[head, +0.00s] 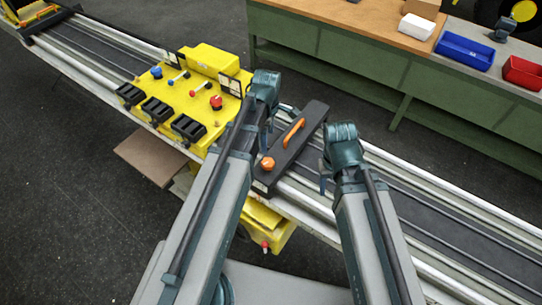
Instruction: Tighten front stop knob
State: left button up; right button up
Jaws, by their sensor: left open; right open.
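A black stop block (284,150) lies across the long rail (420,205). It carries an orange lobed knob (267,163) at its near end and an orange bar handle (294,131) further along. My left gripper (270,124) is open, pointing down between the yellow carriage and the stop block, mostly hidden behind its own wrist. It is apart from the knob, up and slightly right of it in the picture. My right gripper (324,182) is open and empty, above the rail to the right of the block, and partly hidden by its wrist.
A yellow carriage (209,62) with levers, a red button (216,103) and black trays (157,109) sits on the rail to the left. A green bench (345,65) with blue (466,51) and red bins (522,72) stands behind. The rail right of my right arm is clear.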

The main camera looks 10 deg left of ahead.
aim_at(268, 162)
pick_arm(q)
jog(key=shift+f, duration=0.15)
notch_tip(268, 162, down, 14)
jog(key=b, duration=1.4)
jog(key=shift+r, duration=0.2)
jog(key=c, duration=1.4)
